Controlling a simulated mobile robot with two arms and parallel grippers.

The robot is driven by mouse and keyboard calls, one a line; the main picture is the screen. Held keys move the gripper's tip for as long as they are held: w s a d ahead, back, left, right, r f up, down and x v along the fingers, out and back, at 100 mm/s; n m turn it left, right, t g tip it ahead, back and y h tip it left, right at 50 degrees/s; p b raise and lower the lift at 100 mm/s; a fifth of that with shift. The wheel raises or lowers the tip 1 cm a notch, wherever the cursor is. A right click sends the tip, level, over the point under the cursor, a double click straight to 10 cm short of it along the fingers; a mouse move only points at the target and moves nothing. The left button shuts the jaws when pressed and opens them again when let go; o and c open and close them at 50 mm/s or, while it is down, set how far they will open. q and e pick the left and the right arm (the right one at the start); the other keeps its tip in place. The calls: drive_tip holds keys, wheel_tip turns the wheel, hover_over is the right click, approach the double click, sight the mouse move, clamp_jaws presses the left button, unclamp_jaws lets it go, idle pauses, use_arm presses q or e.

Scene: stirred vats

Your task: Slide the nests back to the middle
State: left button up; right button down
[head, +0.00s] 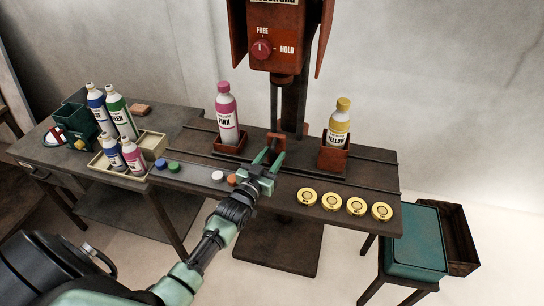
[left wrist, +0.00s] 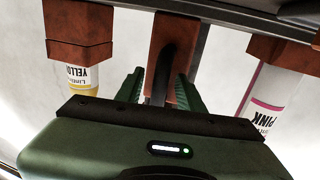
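The pink bottle (head: 227,115) stands upright in a rust-red nest (head: 229,147) on the table's rails, left of the post. The yellow bottle (head: 339,122) stands in another rust-red nest (head: 333,159), right of the post. Both nests show upside down in the left wrist view: yellow's nest (left wrist: 78,30) at left, pink's nest (left wrist: 280,50) at right. A rust-red block (left wrist: 178,45) with a dark curved bar sits between them. My left gripper (head: 269,158) is at this block, its green fingers (left wrist: 160,88) apart on either side of the bar. My right gripper is out of view.
A red box with a FREE/HOLD knob (head: 262,49) hangs on the post above. Several gold-lidded tins (head: 331,202) and coloured caps (head: 217,176) lie along the table's front. A cream tray (head: 150,144) with bottles stands left; a teal-topped stool (head: 414,240) stands right.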

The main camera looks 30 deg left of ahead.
use_arm(q)
drive_tip(key=s+b, duration=0.1)
drive_tip(key=s, duration=0.7)
drive_tip(key=shift+d, duration=0.15)
idle(0.4)
